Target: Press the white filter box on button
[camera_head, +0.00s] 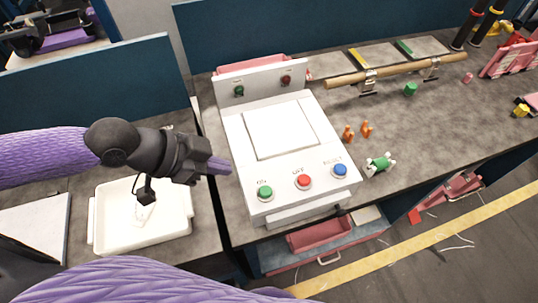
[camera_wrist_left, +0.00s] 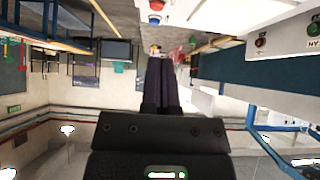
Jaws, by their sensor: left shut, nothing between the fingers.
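The white filter box (camera_head: 231,150) stands on the grey bench in the middle of the head view. Its sloped front carries a green ON button (camera_head: 265,193), a red OFF button (camera_head: 303,181) and a blue RESET button (camera_head: 339,170). My left gripper (camera_head: 224,166) is shut and empty. In the head view its tips show beside the box's left edge, up and left of the ON button; contact cannot be told. The left wrist view shows the closed fingers (camera_wrist_left: 168,82), with a red button (camera_wrist_left: 156,5) and a blue button (camera_wrist_left: 154,21) at its top. My right gripper is out of view.
A white tray (camera_head: 94,222) lies under my left arm. Small orange pieces (camera_head: 348,133) and a green-white piece (camera_head: 379,165) lie right of the box. A wooden rod (camera_head: 395,72) spans brackets behind them. A pink bin (camera_head: 318,234) sits below the bench.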

